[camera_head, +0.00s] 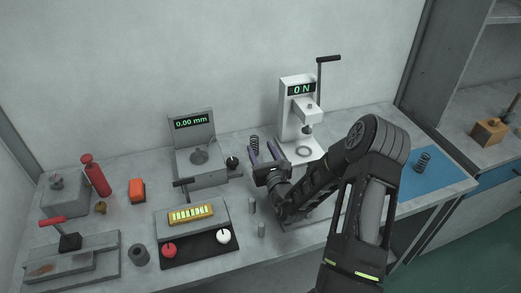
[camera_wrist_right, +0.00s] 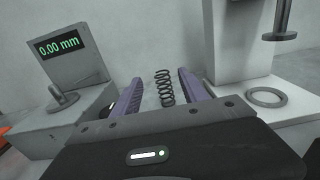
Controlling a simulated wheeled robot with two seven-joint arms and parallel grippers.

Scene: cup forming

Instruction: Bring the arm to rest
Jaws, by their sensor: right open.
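My right gripper (camera_head: 263,155) is open over the middle of the bench, with its purple fingers pointing towards the back wall. In the right wrist view the two fingers (camera_wrist_right: 156,90) stand apart, and a dark coil spring (camera_wrist_right: 165,88) shows upright between and beyond them. The same spring (camera_head: 254,146) stands behind the fingers in the head view. I cannot tell whether the fingers touch it. My right arm (camera_head: 345,180) reaches in from the lower right and hides part of the bench. My left gripper is not in view.
A white press (camera_head: 299,110) reading 0 N stands right of the gripper, and a grey gauge (camera_head: 192,123) reading 0.00 mm stands left. A second spring (camera_head: 423,163) stands on a blue mat (camera_head: 440,178).

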